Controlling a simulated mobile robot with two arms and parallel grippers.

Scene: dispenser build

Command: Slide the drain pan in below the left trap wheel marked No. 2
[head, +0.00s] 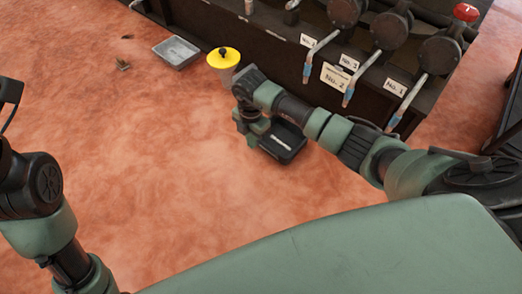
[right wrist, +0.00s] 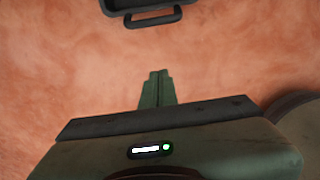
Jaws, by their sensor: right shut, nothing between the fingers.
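The drain pan appears to be the dark, shallow tray (head: 292,136) on the floor in the head view, partly under my right forearm. In the right wrist view a dark pan with a loop handle (right wrist: 152,17) shows at the top edge, cut off by the frame. My right gripper (right wrist: 159,74) is shut and empty, its fingers apart from the handle. In the head view it is down beside the pan's left side, its fingertips hard to see. My left gripper is out of view.
The dark bench (head: 270,47) carries round dark wheels (head: 390,28) and hanging spouts (head: 360,75). A tag reads No. 1 (head: 395,87). The floor at left centre is clear.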

